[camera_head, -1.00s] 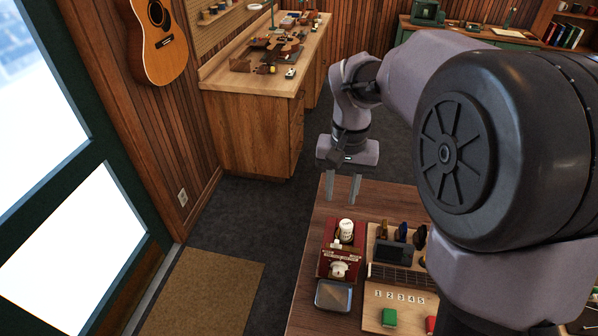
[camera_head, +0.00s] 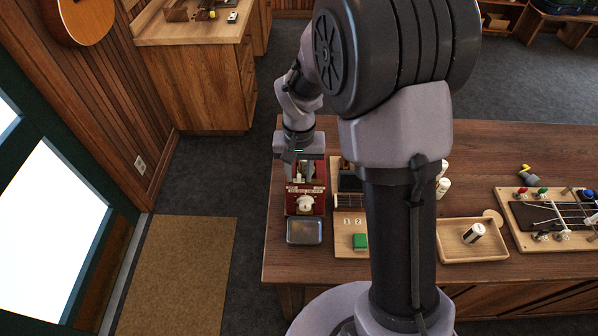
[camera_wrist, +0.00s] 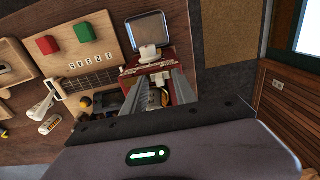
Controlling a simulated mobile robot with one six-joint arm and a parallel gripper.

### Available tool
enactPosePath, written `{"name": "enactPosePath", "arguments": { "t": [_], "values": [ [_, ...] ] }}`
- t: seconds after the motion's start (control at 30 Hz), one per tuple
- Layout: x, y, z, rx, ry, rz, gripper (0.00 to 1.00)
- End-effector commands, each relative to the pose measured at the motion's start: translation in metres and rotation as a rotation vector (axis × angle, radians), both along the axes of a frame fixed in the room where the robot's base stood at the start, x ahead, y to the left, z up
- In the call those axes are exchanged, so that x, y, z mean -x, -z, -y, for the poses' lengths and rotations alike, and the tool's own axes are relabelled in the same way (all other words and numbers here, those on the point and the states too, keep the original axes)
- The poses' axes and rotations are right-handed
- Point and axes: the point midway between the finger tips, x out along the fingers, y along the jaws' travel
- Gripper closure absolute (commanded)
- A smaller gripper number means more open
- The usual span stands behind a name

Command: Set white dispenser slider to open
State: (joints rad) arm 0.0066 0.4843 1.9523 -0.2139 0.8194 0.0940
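A red stand (camera_head: 321,197) sits at the table's left end. A small white spouted part (camera_head: 305,203) is at its front; in the wrist view this white part (camera_wrist: 150,53) lies beyond my fingertips. I cannot make out a slider or its setting. My gripper (camera_head: 302,178) points down over the rear of the red stand. In the wrist view my gripper (camera_wrist: 164,72) has its two fingers apart, with a pale object partly visible between them. I cannot tell whether the fingers touch it. The rear of the stand is mostly hidden by my gripper.
A dark-rimmed square tray (camera_head: 304,231) lies in front of the stand. A wooden board (camera_head: 343,245) with numbers and a green block (camera_head: 360,241) is to its right. A wooden tray (camera_head: 451,250) with a white bottle (camera_head: 474,233) stands farther right. My arm hides the table's middle.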

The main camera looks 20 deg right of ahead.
Motion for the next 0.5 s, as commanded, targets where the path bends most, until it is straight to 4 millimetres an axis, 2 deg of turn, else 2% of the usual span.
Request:
{"name": "enactPosePath", "arguments": {
  "t": [0.1,0.27,0.5],
  "values": [
    [0.0001,-0.0002,0.0,0.0,0.0,0.0,0.68],
    [0.0001,-0.0003,0.0,0.0,0.0,0.0,1.0],
    [0.0001,-0.0005,0.0,0.0,0.0,0.0,1.0]
  ]
}}
